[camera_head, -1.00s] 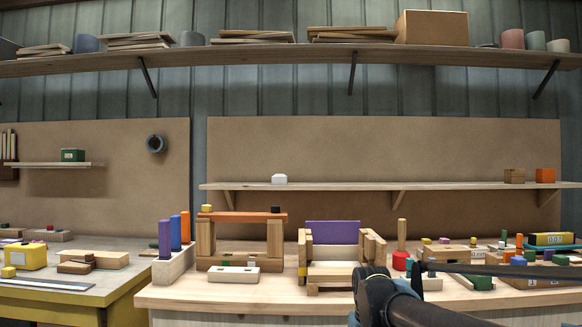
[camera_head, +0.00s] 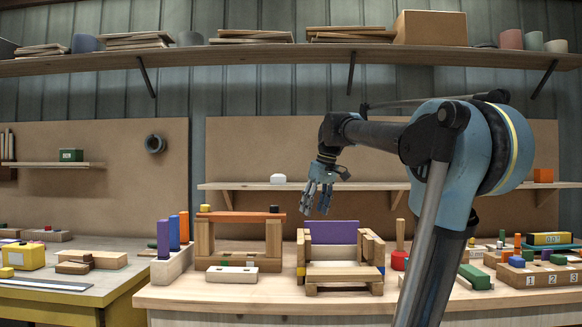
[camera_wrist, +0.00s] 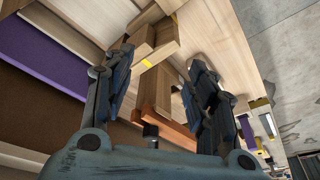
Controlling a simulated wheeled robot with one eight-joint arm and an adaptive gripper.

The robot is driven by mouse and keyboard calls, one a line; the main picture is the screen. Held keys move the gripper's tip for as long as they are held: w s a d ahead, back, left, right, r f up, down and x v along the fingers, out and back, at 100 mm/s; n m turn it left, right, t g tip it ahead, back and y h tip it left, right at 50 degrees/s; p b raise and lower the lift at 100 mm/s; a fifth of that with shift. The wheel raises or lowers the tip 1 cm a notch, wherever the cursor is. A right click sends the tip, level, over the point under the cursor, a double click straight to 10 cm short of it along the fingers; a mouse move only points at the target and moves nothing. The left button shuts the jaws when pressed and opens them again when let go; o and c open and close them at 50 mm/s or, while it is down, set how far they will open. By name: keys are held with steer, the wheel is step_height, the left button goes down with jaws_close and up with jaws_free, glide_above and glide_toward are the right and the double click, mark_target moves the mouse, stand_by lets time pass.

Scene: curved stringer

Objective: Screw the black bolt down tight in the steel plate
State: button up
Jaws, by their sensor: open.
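A small black piece (camera_head: 275,209), which may be the black bolt, stands on the right end of an orange plank (camera_head: 240,216). A short black cylinder (camera_wrist: 151,130) also shows in the wrist view beside the orange plank (camera_wrist: 178,136); it looks like the same piece. I cannot make out a steel plate with certainty in either view. My gripper (camera_head: 316,206) hangs fingers-down, above and in front of the purple board (camera_head: 335,232), to the right of the black piece. In the wrist view its two fingers (camera_wrist: 158,92) are spread, with nothing held between them.
Wooden posts (camera_head: 205,238) carry the orange plank. A block with colored pegs (camera_head: 165,268) stands to its left, and a numbered block (camera_head: 541,275) stands at the right. A shelf (camera_head: 380,186) runs behind. Bare tabletop lies along the front edge.

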steer(key=w+a+r+n+y, duration=0.1)
steer(key=w+a+r+n, duration=0.1)
steer(key=w+a+r, duration=0.35)
steer(key=w+a+r+n, duration=0.25)
steer(key=w+r, duration=0.35)
steer(key=r, duration=0.3)
steer(key=shift+m, duration=0.25)
steer(key=x, duration=1.7)
steer(key=shift+w+a, duration=0.15)
steer(key=shift+a, duration=0.25)
jaws_close()
